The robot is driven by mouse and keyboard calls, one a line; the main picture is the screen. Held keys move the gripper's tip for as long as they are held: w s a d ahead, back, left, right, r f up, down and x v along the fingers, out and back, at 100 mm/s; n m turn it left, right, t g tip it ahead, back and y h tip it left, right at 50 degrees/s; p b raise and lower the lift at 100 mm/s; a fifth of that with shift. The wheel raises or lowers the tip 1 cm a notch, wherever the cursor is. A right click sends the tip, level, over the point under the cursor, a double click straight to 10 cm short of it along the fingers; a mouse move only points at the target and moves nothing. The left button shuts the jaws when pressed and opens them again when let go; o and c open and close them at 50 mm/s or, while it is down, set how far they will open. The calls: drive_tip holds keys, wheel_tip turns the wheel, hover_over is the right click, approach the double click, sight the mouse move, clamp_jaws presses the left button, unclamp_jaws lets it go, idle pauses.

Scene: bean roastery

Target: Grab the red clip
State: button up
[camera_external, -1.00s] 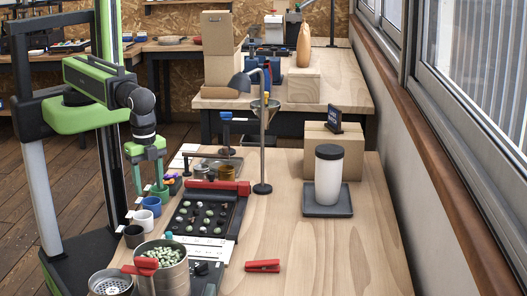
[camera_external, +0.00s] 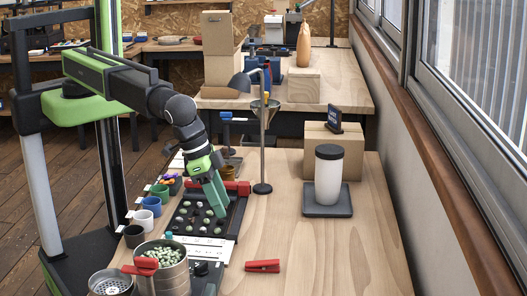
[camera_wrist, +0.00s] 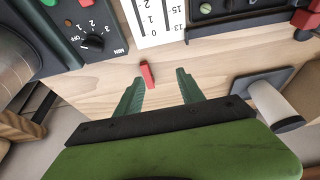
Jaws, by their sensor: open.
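The red clip (camera_external: 262,266) lies flat on the bare wood near the front of the table in the external view. In the wrist view the red clip (camera_wrist: 147,75) lies on the wood ahead of the fingertips, slightly left of the middle of the gap. My gripper (camera_external: 221,211) hangs over the right edge of the black bean tray, behind the clip and to its left. In the wrist view my gripper (camera_wrist: 156,82) is open with two green fingers apart and nothing between them.
The black bean tray (camera_external: 183,226) and white scale card (camera_external: 208,250) lie left of the clip. A metal can of beans (camera_external: 174,278) stands at front left. A white canister with a black lid (camera_external: 328,180) stands on a dark pad. Wood right of the clip is clear.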

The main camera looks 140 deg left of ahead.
drive_tip(key=w+r+p, duration=0.2)
drive_tip(key=w+r, duration=0.1)
drive_tip(key=w, duration=0.3)
drive_tip(key=b, duration=1.1)
hover_over(264, 262)
drive_tip(key=s+d, duration=0.2)
wheel_tip(264, 262, down, 11)
drive_tip(key=shift+s+a+r, duration=0.1)
drive_tip(key=shift+a+f+b, duration=0.15)
drive_tip(key=shift+f+b, duration=0.2)
drive_tip(key=shift+w, duration=0.2)
drive_tip(key=b+x, duration=0.4)
drive_tip(key=x, duration=0.1)
drive_tip(key=shift+w+f+b, duration=0.1)
drive_tip(key=shift+w+b, duration=0.15)
drive_tip(key=shift+b, duration=0.15)
drive_tip(key=shift+r+y, duration=0.2)
drive_tip(key=shift+y, duration=0.1)
clamp_jaws()
